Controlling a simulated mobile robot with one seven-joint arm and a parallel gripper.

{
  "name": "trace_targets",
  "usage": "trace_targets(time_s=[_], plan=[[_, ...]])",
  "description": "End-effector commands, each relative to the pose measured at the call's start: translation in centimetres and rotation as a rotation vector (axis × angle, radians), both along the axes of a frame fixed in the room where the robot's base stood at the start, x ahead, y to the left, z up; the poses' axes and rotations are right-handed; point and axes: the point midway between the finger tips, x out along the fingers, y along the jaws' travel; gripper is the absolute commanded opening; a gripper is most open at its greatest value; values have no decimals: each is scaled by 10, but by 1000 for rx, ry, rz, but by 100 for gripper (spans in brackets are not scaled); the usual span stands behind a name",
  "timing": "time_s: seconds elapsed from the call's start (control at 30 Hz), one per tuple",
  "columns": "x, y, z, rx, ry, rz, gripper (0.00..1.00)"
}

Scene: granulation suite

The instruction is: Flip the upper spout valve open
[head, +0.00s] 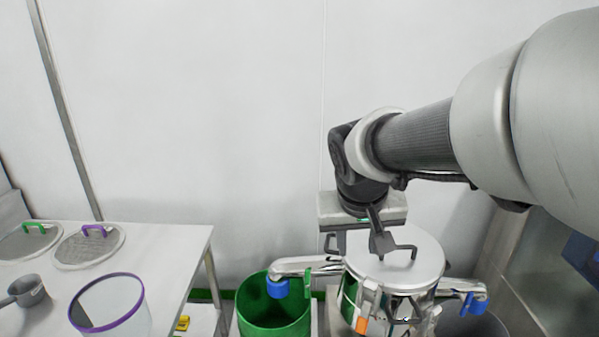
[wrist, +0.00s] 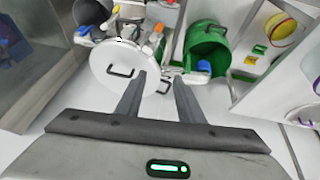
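A steel vessel (head: 365,315) with a round pale lid (head: 425,250) has a spout on each side. The left spout (head: 300,265) ends in a blue cap (head: 277,289) above a green bin and has a small green lever (head: 308,280) beside it. The right spout (head: 460,284) sits a little lower in the picture and also ends in blue (head: 474,302). My gripper (head: 362,245) is above the lid, its fingers apart and empty. In the wrist view my gripper (wrist: 159,77) points toward the lid's edge (wrist: 108,85). The valve's state is unclear.
A green bin (head: 272,320) stands left of the vessel, and a grey bin (head: 485,325) right. The lid has dark handles (wrist: 120,73) near the fingers. A white table (head: 180,243) at left holds sieves, a scoop (head: 27,290) and a purple-rimmed container (head: 110,310).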

Motion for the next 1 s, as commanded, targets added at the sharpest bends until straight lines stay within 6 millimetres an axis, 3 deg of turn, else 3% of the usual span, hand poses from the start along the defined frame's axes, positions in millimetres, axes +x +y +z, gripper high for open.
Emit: trace_targets(time_s=[0.03, 0.43, 0.6, 0.77, 1.0], plan=[[12, 6, -15, 3, 8, 5, 34], [99, 70, -109, 85, 30, 23, 34], [115, 85, -128, 116, 31, 22, 34], [120, 87, -140, 120, 34, 22, 34], [137, 87, -184, 120, 36, 22, 34]])
